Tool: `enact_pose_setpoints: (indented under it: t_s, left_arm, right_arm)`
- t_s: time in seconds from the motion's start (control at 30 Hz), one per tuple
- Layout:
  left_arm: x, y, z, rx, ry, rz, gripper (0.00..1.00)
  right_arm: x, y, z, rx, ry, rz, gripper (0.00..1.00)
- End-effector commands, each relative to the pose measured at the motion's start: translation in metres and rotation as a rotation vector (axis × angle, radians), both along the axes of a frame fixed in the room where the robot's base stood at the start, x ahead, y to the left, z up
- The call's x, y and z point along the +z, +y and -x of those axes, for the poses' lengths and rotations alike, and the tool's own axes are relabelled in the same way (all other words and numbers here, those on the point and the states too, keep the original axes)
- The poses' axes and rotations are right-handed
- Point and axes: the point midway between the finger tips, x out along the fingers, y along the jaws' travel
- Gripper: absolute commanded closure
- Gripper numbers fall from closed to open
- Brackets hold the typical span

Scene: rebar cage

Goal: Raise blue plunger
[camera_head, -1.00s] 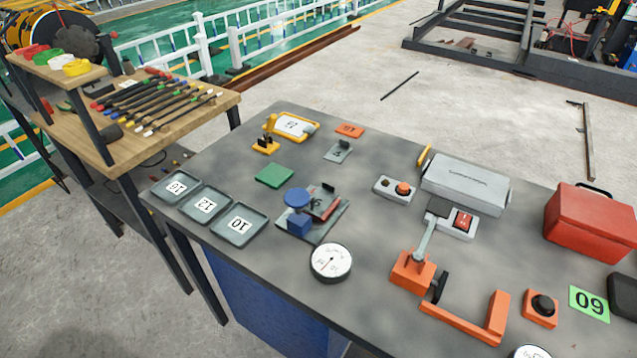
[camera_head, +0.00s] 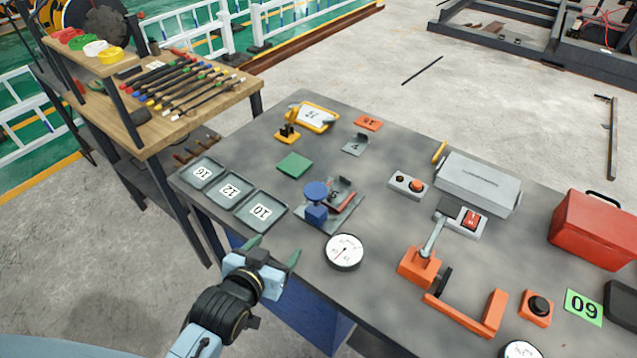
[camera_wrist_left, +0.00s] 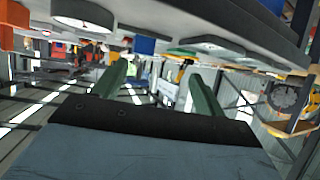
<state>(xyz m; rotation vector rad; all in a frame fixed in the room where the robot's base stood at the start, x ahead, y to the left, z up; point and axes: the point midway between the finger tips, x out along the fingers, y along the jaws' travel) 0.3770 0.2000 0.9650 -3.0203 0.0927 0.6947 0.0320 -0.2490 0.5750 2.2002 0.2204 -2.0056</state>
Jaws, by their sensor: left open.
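The blue plunger (camera_head: 316,190) has a round blue top over a blue block. It stands on a grey plate (camera_head: 345,213) near the table's front left, beside a red-handled part. My left gripper (camera_head: 272,251) is open and empty, with green fingers apart, at the table's front edge. It is in front of and to the left of the plunger, not touching it. In the left wrist view the gripper's fingers (camera_wrist_left: 158,92) point along the underside of the table edge, and a blue piece (camera_wrist_left: 143,45) shows beyond them. My right gripper is not in view.
A white dial gauge (camera_head: 344,251) lies right of the gripper. A green pad (camera_head: 294,165) lies behind. An orange lever clamp (camera_head: 420,266) and a red toolbox (camera_head: 595,230) stand to the right.

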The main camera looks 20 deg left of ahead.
Motion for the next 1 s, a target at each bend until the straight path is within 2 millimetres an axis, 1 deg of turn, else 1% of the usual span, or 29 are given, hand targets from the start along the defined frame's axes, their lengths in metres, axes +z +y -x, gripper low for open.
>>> enact_pose_setpoints:
  t_s: [0.03, 0.2, 0.4, 0.57, 0.67, 0.77, 1.0]
  left_arm:
    - [0.003, -0.002, -0.006, -0.002, -0.044, 0.007, 0.29]
    - [0.011, -0.010, -0.022, -0.016, -0.193, 0.026, 0.29]
    - [0.022, -0.022, -0.034, -0.044, -0.366, 0.055, 0.29]
    - [0.027, -0.028, -0.038, -0.061, -0.441, 0.067, 0.29]
    - [0.029, -0.030, -0.046, -0.062, -0.453, 0.070, 0.29]
    - [0.030, -0.031, -0.059, -0.062, -0.454, 0.070, 0.29]
    - [0.030, -0.037, -0.108, -0.061, -0.453, 0.069, 0.29]
  right_arm:
    - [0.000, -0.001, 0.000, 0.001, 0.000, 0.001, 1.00]
    - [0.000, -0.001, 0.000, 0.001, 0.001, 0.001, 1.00]
    - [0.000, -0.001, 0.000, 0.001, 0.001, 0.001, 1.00]
    - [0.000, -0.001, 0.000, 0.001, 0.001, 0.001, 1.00]
    - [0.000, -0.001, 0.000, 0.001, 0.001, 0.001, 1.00]
    - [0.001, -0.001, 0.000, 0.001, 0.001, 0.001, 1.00]
    - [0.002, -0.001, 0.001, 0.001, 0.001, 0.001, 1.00]
